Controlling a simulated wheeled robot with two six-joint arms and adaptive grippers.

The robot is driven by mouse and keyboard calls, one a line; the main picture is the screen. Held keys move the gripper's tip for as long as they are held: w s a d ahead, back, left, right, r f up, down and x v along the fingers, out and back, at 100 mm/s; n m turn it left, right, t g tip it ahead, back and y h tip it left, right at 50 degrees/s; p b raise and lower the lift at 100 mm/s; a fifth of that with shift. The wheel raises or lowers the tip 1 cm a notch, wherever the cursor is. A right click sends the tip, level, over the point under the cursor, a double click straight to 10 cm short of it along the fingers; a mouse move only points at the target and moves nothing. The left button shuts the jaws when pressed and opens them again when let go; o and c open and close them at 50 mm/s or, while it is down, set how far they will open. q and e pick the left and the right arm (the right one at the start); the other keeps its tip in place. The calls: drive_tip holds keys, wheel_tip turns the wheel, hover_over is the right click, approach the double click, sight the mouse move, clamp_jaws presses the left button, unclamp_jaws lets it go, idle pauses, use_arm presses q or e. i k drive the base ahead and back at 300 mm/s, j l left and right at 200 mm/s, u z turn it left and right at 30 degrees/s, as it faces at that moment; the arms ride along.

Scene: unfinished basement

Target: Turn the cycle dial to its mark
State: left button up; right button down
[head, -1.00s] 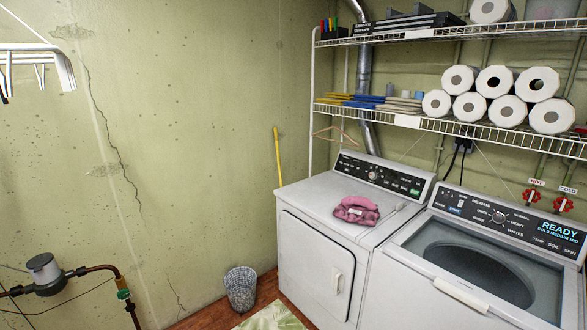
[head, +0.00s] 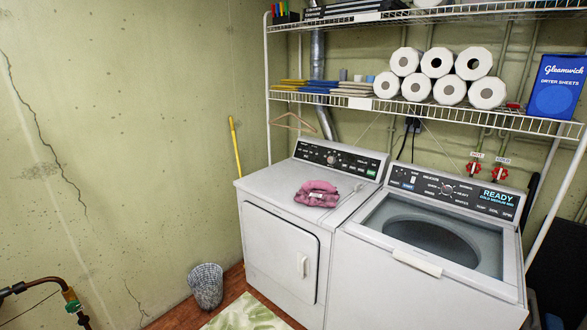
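Two white machines stand side by side against the back wall. The dryer (head: 282,245) is on the left, with a front door and a dark control panel (head: 340,158) that carries a round dial (head: 331,159). The washer (head: 415,295) is on the right, with an open top tub. Its dark panel (head: 457,190) carries a round dial (head: 447,189) with cycle words around it, including "DELICATE", and a lit display (head: 500,198) reading "READY". The pointer directions of both dials are too small to tell. Neither of my grippers is in view.
A pink folded cloth (head: 317,193) lies on the dryer top. Wire shelves (head: 430,113) with paper rolls and a blue dryer-sheet box (head: 557,86) hang above the machines.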

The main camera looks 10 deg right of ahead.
sight(446, 190)
drive_tip(key=z, duration=1.15)
drive_tip(key=i+j+z, duration=0.1)
drive_tip(key=i+j, duration=0.45)
drive_tip(key=i+j+z, duration=0.15)
drive_tip(key=i+j, duration=0.4)
drive_tip(key=j, duration=0.15)
